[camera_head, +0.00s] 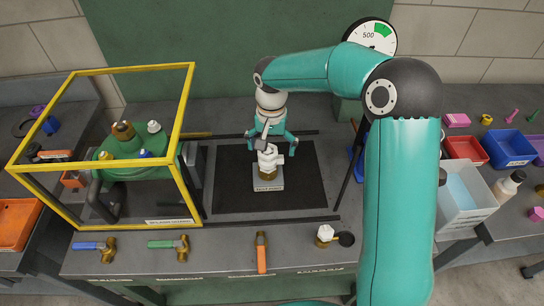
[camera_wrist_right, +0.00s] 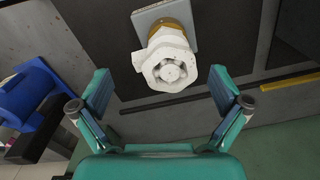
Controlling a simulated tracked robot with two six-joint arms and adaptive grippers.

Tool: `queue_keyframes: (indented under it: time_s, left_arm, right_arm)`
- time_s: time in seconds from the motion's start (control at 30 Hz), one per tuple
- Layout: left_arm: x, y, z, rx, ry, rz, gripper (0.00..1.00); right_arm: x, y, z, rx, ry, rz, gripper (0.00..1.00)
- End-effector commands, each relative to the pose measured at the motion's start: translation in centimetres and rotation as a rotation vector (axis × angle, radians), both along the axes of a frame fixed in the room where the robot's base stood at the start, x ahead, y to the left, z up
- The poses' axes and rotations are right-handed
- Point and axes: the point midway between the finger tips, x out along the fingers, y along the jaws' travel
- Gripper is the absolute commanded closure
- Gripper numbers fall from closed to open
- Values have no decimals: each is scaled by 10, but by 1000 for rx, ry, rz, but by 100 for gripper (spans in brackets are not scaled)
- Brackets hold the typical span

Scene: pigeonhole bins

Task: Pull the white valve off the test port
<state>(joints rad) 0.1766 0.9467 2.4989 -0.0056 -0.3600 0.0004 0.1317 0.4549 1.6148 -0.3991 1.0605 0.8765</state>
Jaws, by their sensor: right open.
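The white valve (camera_head: 270,158) sits on the test port, a small labelled block (camera_head: 268,184) on the black mat. In the right wrist view the valve (camera_wrist_right: 168,66) shows its round, ribbed end, with a brass collar (camera_wrist_right: 166,32) behind it and the grey plate (camera_wrist_right: 150,14) beyond. My right gripper (camera_head: 270,141) is open at the valve's far side. In the right wrist view its fingers (camera_wrist_right: 162,92) are spread wide to either side, with the valve ahead of the gap and no contact visible. My left gripper is not in view.
A yellow-framed guard (camera_head: 130,69) encloses a green vessel at left. Blue-, green- and orange-handled valves and another white valve (camera_head: 326,232) lie along the front edge. A gauge (camera_head: 370,36) stands behind my right arm. Bins and a clear tub (camera_head: 466,197) are at right.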

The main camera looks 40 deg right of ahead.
Motion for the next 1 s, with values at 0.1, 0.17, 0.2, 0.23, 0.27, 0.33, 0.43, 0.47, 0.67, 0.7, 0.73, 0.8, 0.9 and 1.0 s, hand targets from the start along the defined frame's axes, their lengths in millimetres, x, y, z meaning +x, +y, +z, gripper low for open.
queue_keyframes:
  time_s: [0.1,0.17,0.2,0.23,0.27,0.33,0.43,0.47,0.67,0.7,0.73,0.8,0.9,1.0]
  left_arm:
    - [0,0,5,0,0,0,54]
    - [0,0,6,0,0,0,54]
    - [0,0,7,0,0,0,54]
    - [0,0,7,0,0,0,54]
    - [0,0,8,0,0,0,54]
    - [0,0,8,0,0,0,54]
    - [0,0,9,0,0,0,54]
    - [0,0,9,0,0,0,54]
    - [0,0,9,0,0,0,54]
    - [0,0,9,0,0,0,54]
    - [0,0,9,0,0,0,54]
    - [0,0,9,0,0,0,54]
    - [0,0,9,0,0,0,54]
    - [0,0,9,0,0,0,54]
  right_arm:
    - [-1,0,-20,-1,4,0,0]
    - [-1,0,-29,1,4,0,0]
    - [0,0,-34,0,3,0,0]
    - [0,0,-37,0,3,0,0]
    - [0,0,-40,0,1,0,0]
    - [0,0,-45,-1,2,1,0]
    - [0,1,-50,0,0,1,0]
    - [0,1,-51,0,0,1,0]
    - [1,1,-52,-1,-1,2,0]
    - [1,1,-52,-1,-1,2,0]
    - [1,1,-51,-1,-1,2,2]
    - [1,1,-51,-1,-1,2,13]
    - [1,1,-51,-1,-1,2,30]
    - [1,1,-51,-1,-1,3,47]
